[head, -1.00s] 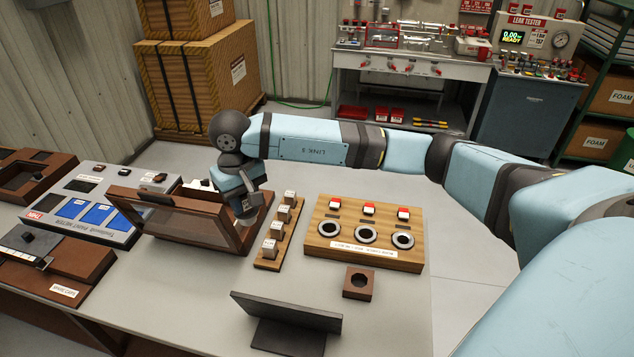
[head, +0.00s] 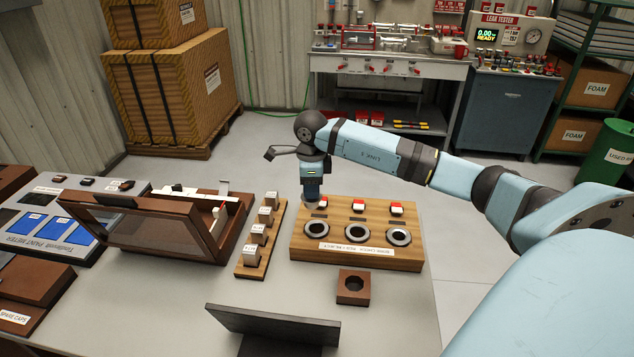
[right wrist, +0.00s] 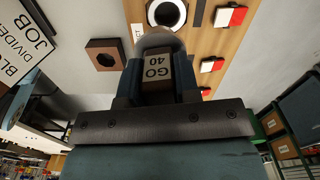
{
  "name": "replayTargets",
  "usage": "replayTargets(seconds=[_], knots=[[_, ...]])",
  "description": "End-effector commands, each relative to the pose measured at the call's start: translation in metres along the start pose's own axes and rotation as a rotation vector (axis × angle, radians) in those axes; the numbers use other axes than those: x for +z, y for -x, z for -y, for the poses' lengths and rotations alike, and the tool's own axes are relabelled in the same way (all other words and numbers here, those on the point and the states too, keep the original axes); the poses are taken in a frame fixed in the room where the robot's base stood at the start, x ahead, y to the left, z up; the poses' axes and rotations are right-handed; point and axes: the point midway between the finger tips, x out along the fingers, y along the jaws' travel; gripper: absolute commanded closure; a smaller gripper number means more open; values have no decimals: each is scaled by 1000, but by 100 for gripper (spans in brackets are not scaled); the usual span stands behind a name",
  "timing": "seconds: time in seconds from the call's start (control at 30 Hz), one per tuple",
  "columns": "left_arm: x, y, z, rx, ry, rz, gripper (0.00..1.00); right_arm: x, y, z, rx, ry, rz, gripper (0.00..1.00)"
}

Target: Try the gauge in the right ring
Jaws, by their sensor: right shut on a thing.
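My right gripper (head: 311,194) is shut on a gauge marked "GO 40" (right wrist: 157,72). The gauge's rounded grey end (right wrist: 160,40) sticks out beyond the fingers in the right wrist view. In the head view the gripper is over the back left part of the wooden ring board (head: 290,250). It hides the space by the leftmost red-and-white block. The board carries a left ring (head: 316,230), a middle ring (head: 357,233) and a right ring (head: 399,237). The gauge is outside all three rings. My left gripper is not in view.
A wooden strip (head: 243,272) with several pale labelled blocks stands left of the board. Left of it is a brown case with a raised glass lid (head: 150,235). A brown block with a hole (head: 353,287) and a dark stand (head: 272,325) lie in front.

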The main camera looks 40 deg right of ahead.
Motion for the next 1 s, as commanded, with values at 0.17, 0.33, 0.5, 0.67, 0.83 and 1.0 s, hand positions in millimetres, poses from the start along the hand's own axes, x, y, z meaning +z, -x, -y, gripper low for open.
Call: replayTargets(seconds=[0.17,0.33,0.5,0.67,0.83,1.0], knots=[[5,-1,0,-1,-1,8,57,-14,0,8,-5,-148,-3,100],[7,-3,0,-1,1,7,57,-14,-6,9,-6,-163,-3,100],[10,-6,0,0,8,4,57,-14,-20,9,-6,-161,-3,100],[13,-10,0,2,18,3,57,-14,-38,9,-6,-160,-2,100],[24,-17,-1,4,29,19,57,-14,-58,9,-6,-159,-4,100],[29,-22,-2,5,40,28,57,-15,-73,9,-7,-160,-3,100]])
